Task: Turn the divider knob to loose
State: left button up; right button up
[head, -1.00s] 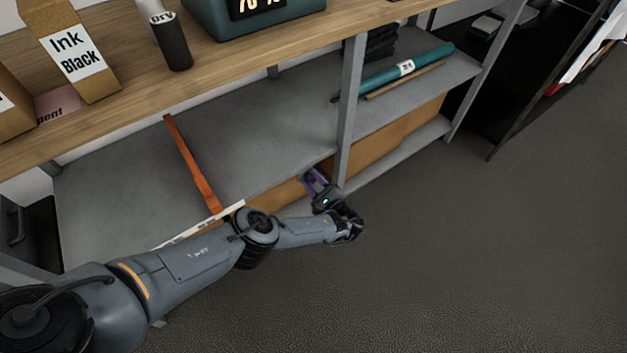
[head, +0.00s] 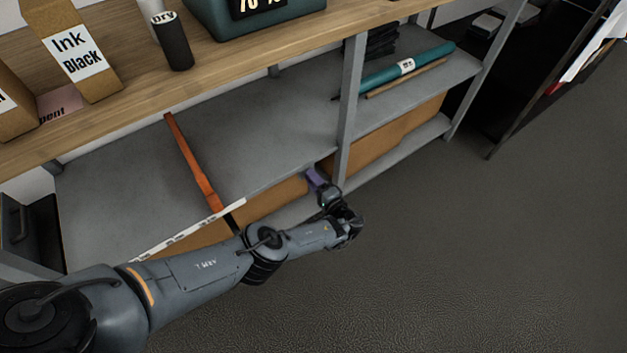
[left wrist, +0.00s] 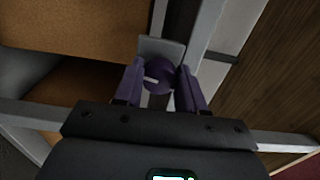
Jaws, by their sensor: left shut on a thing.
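The divider knob (left wrist: 160,76) is a round, dark purple knob with a short pale mark pointing left in the left wrist view. It sits in front of a grey plate (left wrist: 172,48) beside a metal post. My left gripper (head: 315,176) has purple fingers, which sit on both sides of the knob and are shut on it. In the head view the gripper is at the shelf's front edge, left of the post, and the knob cannot be made out there. The orange divider (head: 193,163) stands on the grey shelf, to the left of the gripper. My right gripper is not in view.
A grey upright post (head: 347,110) stands just right of my left gripper. Cardboard boxes (head: 385,138) fill the lower shelf. A teal roll (head: 430,55) lies on the shelf at right. The wooden worktop (head: 215,62) overhangs above. The floor in front is clear.

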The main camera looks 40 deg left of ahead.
pick_arm(q)
jog(key=shift+n, duration=1.1)
jog(key=o, duration=1.1)
jog(key=shift+c, duration=0.2)
jog(key=v, duration=1)
jog(key=shift+d+p, duration=0.4)
jog(key=shift+s, duration=0.1)
